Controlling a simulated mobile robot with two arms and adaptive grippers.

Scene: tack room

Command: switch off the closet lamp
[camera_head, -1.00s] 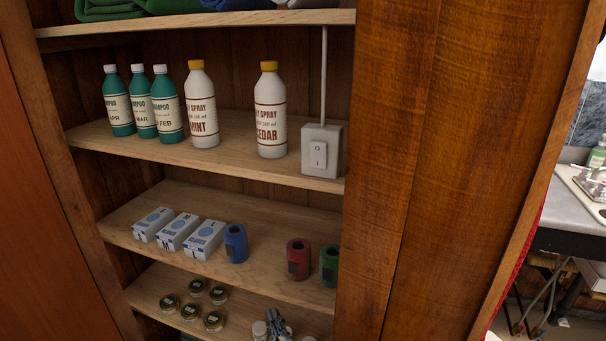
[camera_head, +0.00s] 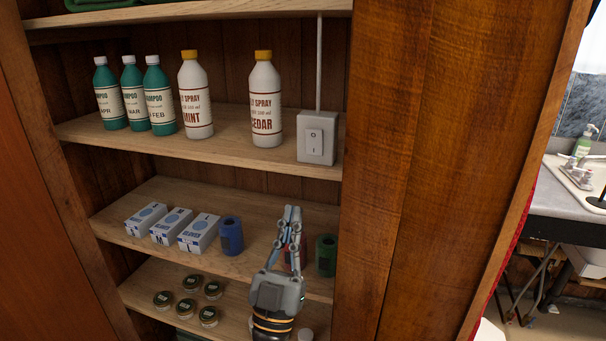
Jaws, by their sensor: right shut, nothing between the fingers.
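The lamp switch is a grey box (camera_head: 317,137) with a white rocker marked O and I, at the right end of the bottle shelf. A pale cable runs up from it. The lamp itself is not in view. My right gripper (camera_head: 291,210) is shut and empty, pointing up in front of the middle shelf, below and a little left of the switch box and apart from it. It partly hides a red roll (camera_head: 303,255). My left gripper is not in view.
Green shampoo bottles (camera_head: 159,99), a mint spray bottle (camera_head: 195,98) and a cedar spray bottle (camera_head: 265,104) stand left of the switch. Glove boxes (camera_head: 199,234), a blue roll (camera_head: 231,236) and a green roll (camera_head: 326,256) are below. The closet's wooden side (camera_head: 385,180) is close on the right.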

